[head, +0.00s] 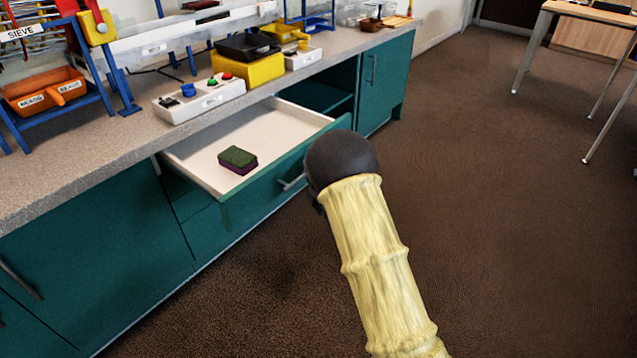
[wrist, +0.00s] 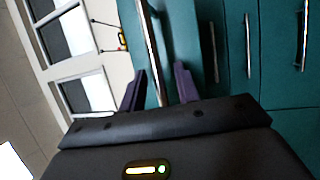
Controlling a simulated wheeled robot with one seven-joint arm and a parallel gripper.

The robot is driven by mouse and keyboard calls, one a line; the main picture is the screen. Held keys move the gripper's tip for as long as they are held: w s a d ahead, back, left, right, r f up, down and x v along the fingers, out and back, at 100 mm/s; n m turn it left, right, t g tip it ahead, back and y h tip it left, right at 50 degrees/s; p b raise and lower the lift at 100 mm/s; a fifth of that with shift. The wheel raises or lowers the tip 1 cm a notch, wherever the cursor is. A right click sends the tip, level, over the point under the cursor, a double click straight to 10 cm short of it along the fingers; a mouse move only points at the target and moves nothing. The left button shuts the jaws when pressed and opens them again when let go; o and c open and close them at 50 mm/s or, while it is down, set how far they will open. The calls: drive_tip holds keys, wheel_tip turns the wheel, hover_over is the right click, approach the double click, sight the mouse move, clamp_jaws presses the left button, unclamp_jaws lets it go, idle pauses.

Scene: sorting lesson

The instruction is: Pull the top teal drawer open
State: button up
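The top teal drawer (head: 262,192) stands well out from the counter in the head view, showing its pale inside. Its metal handle (head: 291,183) is partly seen beside my dark wrist. A green and purple sponge (head: 238,159) lies in the drawer. In the wrist view a long metal handle (wrist: 152,45) on a teal front runs down between the two fingers of my gripper (wrist: 160,72). The fingers are apart, with a gap visible beside the bar; they are not closed on it. The fingertips are hidden behind my arm in the head view.
The counter (head: 100,150) above carries a white tray with coloured knobs (head: 199,98), a yellow box (head: 248,68) and an orange bin (head: 45,91). An open teal compartment (head: 318,95) is beyond the drawer. The brown floor (head: 490,200) to the right is clear up to a table (head: 590,12).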

drive_tip(key=b+v, duration=0.3)
drive_tip(key=v, duration=1.4)
drive_tip(key=shift+f, duration=0.1)
